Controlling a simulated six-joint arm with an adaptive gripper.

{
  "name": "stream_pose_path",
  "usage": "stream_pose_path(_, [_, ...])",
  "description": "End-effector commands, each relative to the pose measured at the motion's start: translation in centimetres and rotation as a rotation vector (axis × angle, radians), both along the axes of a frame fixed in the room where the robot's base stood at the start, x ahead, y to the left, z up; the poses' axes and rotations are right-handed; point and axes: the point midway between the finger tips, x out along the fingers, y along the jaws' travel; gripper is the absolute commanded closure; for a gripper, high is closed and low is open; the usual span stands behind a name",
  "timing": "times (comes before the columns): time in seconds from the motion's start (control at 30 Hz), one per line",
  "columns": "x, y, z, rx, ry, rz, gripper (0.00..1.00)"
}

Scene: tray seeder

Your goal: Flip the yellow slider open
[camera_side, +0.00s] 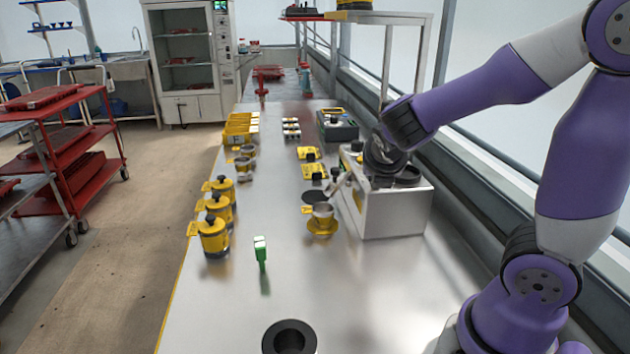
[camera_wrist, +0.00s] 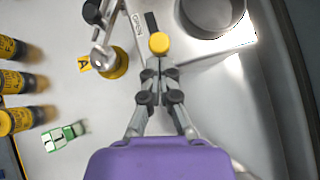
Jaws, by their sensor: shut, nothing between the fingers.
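The yellow slider knob (camera_wrist: 159,43) shows in the wrist view, at the end of a dark slot (camera_wrist: 151,21) beside a label reading OPEN. It sits on the white box-shaped seeder (camera_side: 395,212), which stands on the right side of the bench in the side view. My gripper (camera_wrist: 160,68) is shut and empty, its fingertips just short of the knob in the picture. I cannot tell whether they touch it. In the side view my wrist covers the top of the seeder, and the slider cannot be made out there.
A metal cup on a yellow base (camera_side: 322,228) stands left of the seeder, under its spout. Several yellow canisters (camera_side: 214,238) line the bench's left edge. A green object (camera_side: 261,253) and a black ring (camera_side: 289,338) stand nearer. The bench between is clear.

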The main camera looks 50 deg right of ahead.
Motion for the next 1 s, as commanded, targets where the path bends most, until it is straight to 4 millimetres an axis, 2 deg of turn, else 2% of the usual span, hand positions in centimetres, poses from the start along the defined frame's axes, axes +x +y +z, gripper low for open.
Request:
stream_pose_path(0.3, [2.7,-2.7,0.0,0.001,0.001,-0.004,1.00])
stream_pose_path(0.67, [2.9,-3.0,0.1,-0.002,-0.002,-0.002,1.00])
stream_pose_path(0.83, [2.4,-1.9,0.0,-0.002,-0.001,0.003,1.00])
stream_pose_path(1.0, [0.9,0.9,0.0,0.000,0.000,0.010,1.00])
